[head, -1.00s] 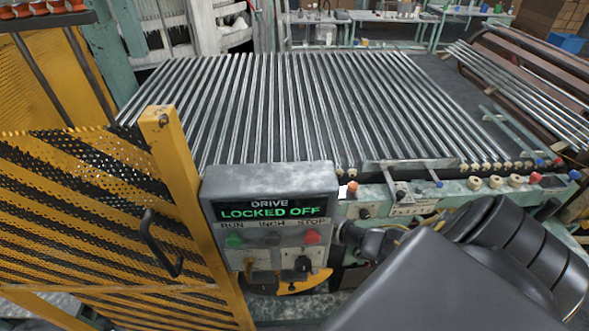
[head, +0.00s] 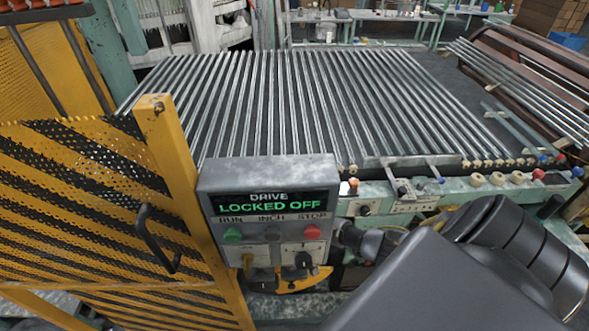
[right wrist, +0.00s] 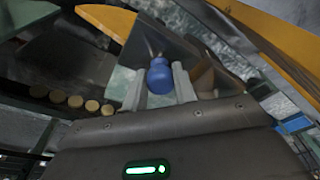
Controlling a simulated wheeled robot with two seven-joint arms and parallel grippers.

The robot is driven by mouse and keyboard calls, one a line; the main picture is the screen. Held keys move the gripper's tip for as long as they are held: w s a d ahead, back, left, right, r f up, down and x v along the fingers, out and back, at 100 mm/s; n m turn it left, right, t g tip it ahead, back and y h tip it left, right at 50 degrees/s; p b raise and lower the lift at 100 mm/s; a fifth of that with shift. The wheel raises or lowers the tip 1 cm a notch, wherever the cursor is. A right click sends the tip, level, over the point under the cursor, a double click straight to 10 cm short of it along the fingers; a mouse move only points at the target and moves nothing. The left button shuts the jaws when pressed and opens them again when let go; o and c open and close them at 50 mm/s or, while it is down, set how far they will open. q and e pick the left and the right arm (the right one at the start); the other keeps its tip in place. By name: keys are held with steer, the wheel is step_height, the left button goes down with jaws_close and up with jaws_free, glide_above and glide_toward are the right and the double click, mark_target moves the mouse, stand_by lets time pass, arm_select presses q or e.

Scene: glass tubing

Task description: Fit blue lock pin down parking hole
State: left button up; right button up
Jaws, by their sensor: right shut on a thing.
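In the right wrist view, a blue round-topped pin head (right wrist: 160,76) sits between the two grey fingers of my right gripper (right wrist: 160,88), which are shut on it. The pin's shaft below the head is hidden. A dark metal bracket lies behind it in that view. In the head view my right arm covers the gripper, so the pin does not show there. I cannot make out the parking hole in either view. My left gripper is in neither view.
The control box (head: 268,175) reads DRIVE LOCKED OFF, with a yellow plate (head: 308,278) below. A yellow-black mesh gate (head: 85,185) stands at left. Rows of glass tubes lie on the roller bed behind. A green rail (head: 470,190) with knobs runs along the bed's front.

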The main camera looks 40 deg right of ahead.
steer(key=shift+f, duration=0.3)
steer(key=o, duration=1)
steer(key=shift+o, duration=0.2)
step_height(320, 180, up, 8)
steer(key=s+p, duration=0.1)
steer(key=p, duration=0.1)
steer(key=shift+f, duration=0.25)
steer(key=shift+s+d, duration=0.1)
